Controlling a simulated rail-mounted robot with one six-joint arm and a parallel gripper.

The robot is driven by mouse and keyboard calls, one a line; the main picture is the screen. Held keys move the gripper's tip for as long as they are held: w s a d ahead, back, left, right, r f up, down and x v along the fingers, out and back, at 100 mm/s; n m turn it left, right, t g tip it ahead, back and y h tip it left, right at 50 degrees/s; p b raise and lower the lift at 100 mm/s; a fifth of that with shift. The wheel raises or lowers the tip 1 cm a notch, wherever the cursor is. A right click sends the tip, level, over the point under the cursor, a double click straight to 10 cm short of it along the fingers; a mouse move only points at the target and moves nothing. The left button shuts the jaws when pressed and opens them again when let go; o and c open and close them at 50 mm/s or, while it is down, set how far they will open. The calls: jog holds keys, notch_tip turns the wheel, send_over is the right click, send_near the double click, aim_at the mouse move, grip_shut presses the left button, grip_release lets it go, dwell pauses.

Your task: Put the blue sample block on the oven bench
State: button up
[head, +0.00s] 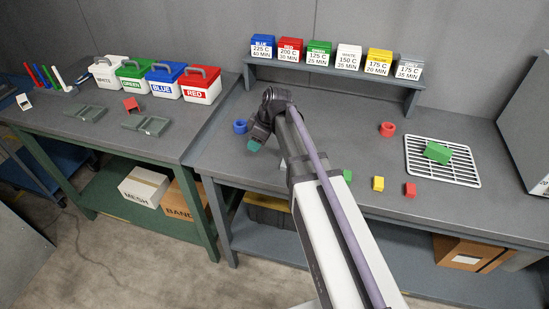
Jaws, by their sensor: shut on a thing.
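My gripper (257,141) is over the left part of the grey bench (310,115), which has a grey cabinet, perhaps the oven (527,120), at its right end. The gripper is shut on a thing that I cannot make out. A small teal patch shows at its fingertips; I cannot tell whether it is a fingertip or the held thing. No blue sample block shows clearly. Small green (347,175), yellow (378,184) and red (410,190) blocks stand in a row near the bench's front. My arm hides part of the bench and a pale thing beside it.
A blue ring (240,127) lies left of my gripper and a red ring (388,129) farther right. A green block (437,152) lies on a white wire rack (466,171). Labelled boxes line the shelf (300,72). The left green table (60,115) holds lidded tubs and trays.

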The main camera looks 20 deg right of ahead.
aim_at(254, 160)
notch_tip(254, 160, down, 7)
jog(key=b, duration=0.5)
jog(key=shift+r, duration=0.3)
jog(key=shift+f, duration=0.2)
jog(key=o, duration=0.9)
jog(key=shift+o, duration=0.2)
jog(key=shift+r, duration=0.1)
